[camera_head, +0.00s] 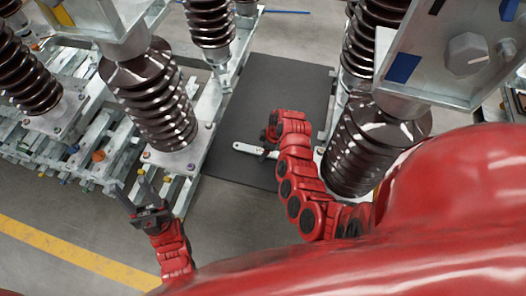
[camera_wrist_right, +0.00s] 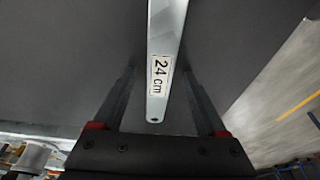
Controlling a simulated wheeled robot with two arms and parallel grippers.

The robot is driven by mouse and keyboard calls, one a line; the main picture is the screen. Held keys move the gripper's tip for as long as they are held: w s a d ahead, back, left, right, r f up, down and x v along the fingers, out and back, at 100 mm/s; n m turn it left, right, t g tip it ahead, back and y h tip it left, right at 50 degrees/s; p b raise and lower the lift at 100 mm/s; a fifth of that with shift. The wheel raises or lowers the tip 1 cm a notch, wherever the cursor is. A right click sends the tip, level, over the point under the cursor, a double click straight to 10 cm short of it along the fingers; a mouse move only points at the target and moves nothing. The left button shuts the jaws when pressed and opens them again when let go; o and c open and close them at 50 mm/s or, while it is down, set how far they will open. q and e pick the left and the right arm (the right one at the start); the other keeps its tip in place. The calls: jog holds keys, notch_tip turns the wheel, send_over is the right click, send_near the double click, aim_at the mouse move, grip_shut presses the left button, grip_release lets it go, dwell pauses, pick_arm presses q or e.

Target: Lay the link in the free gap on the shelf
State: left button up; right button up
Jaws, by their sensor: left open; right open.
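The link (camera_head: 248,149) is a flat pale metal bar with a hole near its end. It lies on a dark grey mat (camera_head: 285,85). In the right wrist view the link (camera_wrist_right: 166,40) carries a "24 cm" label and runs lengthwise between the fingers of my open right gripper (camera_wrist_right: 159,80), with gaps on both sides. In the head view my right gripper (camera_head: 269,138) is over the link, its fingers partly hidden by the arm. My left gripper (camera_head: 143,195) is open and empty, left of the mat. I cannot make out the shelf's free gap.
Dark ribbed insulators (camera_head: 150,95) on metal bases stand left of the mat, and another insulator (camera_head: 365,150) stands right of it. A metal frame of bars (camera_head: 75,150) fills the left. A yellow floor line (camera_head: 75,250) crosses the lower left. The mat's upper part is clear.

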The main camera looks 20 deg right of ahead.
jog(key=shift+c, duration=0.3)
grip_shut()
jog(key=shift+w+r, duration=0.1)
dwell(1.0)
